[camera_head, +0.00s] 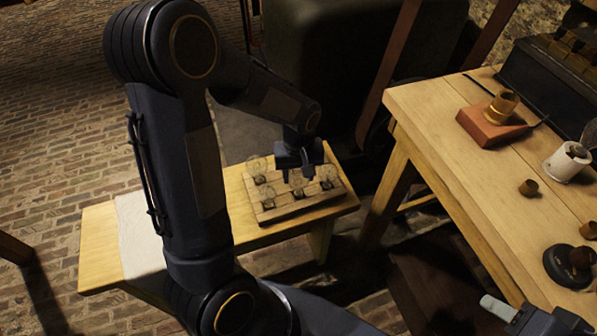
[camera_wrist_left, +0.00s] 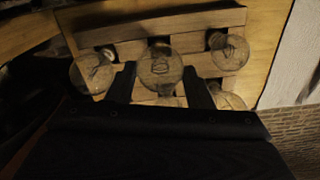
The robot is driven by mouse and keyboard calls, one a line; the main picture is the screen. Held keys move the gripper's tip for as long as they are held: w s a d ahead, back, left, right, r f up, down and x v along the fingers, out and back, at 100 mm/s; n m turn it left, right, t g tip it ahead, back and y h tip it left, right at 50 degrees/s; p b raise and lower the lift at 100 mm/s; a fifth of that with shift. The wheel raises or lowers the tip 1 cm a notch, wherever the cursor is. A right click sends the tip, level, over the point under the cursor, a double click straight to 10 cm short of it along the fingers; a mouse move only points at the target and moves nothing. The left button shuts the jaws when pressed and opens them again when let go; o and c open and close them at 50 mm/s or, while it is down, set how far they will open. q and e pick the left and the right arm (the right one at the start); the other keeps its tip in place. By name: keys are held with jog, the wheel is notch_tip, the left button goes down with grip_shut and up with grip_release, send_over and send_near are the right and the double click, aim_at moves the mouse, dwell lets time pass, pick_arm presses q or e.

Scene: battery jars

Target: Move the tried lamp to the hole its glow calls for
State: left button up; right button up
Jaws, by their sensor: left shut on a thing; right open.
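My left gripper (camera_head: 298,172) is over the wooden rack (camera_head: 290,212) on the low bench. In the left wrist view its two fingers (camera_wrist_left: 160,90) are shut on a clear round lamp (camera_wrist_left: 160,68), which shows no clear glow. I cannot tell whether its base is in a hole or above the rack. Other clear lamps stand around it, one at the left (camera_wrist_left: 92,72), one at the upper right (camera_wrist_left: 229,50) and one at the lower right (camera_wrist_left: 230,101). My right gripper (camera_head: 545,320) is at the bottom right edge, open, only partly in view.
The bench (camera_head: 100,240) carries a white cloth (camera_head: 138,235) left of the rack. On the taller table (camera_head: 450,120) at right are a reddish block with a brass cup (camera_head: 490,125), a white jar (camera_head: 566,162), a small brass cup (camera_head: 528,188) and a black round base (camera_head: 565,268).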

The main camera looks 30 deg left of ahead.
pick_arm(q)
jog(key=shift+f, duration=0.15)
jog(key=o, duration=1.2)
jog(key=shift+c, duration=0.2)
notch_tip(320, 180, up, 8)
jog(key=shift+f+p, duration=0.1)
jog(key=shift+p, duration=1.1)
jog(key=shift+s, duration=0.1)
